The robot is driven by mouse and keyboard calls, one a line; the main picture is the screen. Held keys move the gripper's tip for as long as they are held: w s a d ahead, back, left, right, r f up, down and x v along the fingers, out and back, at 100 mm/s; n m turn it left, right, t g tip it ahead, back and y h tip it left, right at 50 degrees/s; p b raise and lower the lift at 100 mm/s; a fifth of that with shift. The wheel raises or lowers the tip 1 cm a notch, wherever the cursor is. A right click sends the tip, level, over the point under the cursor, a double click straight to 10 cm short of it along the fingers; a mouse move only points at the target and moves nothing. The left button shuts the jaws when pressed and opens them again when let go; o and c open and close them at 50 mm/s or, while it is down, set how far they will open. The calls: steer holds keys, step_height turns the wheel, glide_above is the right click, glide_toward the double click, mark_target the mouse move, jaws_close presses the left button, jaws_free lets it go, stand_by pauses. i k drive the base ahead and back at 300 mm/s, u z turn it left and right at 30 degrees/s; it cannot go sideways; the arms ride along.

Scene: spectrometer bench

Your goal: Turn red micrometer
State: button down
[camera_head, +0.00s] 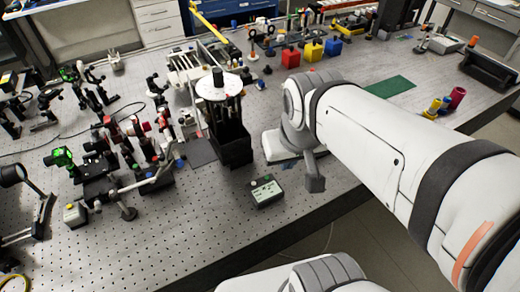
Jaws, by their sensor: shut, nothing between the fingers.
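Red-coloured parts (137,127) sit among the black optic mounts at the left middle of the bench. They are small, and I cannot tell which of them, if any, is the red micrometer. My gripper (315,183) hangs at the end of my white arm, above the bench and right of the green-faced box. Its dark tip looks shut, with nothing seen in it. It is well to the right of the red parts and apart from them. My arm hides part of the bench behind it.
A black stand with a white round top (219,86) rises between my gripper and the red parts. Red (291,57), yellow (313,52) and blue (334,46) blocks stand farther back. A green mat (390,87) lies at right.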

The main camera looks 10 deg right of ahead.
mark_target(155, 160)
steer(key=z, duration=0.3)
steer(key=k, duration=1.6)
steer(key=u, duration=0.7)
steer(key=i, duration=1.5)
steer(key=u, duration=0.05)
